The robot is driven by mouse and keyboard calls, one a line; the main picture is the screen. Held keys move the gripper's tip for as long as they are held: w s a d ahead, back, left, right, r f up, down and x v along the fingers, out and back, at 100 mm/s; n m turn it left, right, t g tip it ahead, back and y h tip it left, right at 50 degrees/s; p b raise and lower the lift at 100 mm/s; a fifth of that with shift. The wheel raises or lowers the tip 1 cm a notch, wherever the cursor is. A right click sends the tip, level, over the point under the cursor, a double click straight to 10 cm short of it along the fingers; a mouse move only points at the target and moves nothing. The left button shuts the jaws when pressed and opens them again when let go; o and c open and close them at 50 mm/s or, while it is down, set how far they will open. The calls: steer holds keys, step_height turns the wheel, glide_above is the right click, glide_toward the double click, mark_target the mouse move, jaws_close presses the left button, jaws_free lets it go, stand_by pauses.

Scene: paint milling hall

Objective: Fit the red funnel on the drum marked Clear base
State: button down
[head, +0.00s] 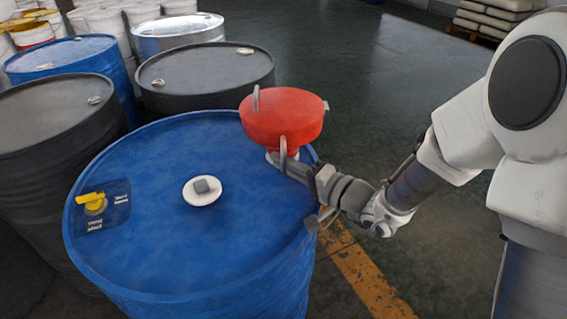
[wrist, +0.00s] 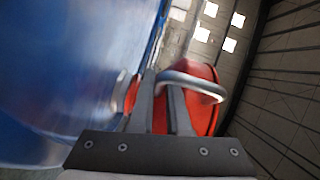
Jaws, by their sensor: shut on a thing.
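The red funnel (head: 284,118) is a wide, shallow round bowl with grey loop handles and a pale neck. It appears upright over the right rear edge of a large blue drum (head: 235,245). I cannot tell whether its neck touches the lid. My gripper (head: 288,165) reaches in from the right and is shut on the funnel's near handle. In the wrist view the fingers (wrist: 162,98) are in front of the red funnel (wrist: 204,95), with the blue drum (wrist: 60,70) at left. Markings on the drum's dark patch (head: 112,207) are too small to read.
A white disc with a grey block (head: 202,190) sits near the middle of the lid, and a yellow fitting (head: 94,201) at its left. Dark drums (head: 205,72) and another blue drum (head: 62,52) stand close behind and left.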

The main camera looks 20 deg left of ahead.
steer(key=shift+f+b, duration=0.2)
steer(key=shift+b, duration=0.1)
steer(key=c, duration=0.8)
jaws_free()
steer(key=shift+f, duration=0.15)
steer(key=b+v, duration=0.2)
steer(key=v, duration=1.5)
steer(key=shift+d+b, duration=0.2)
steer(key=shift+b, duration=0.2)
steer(key=shift+s, duration=0.15)
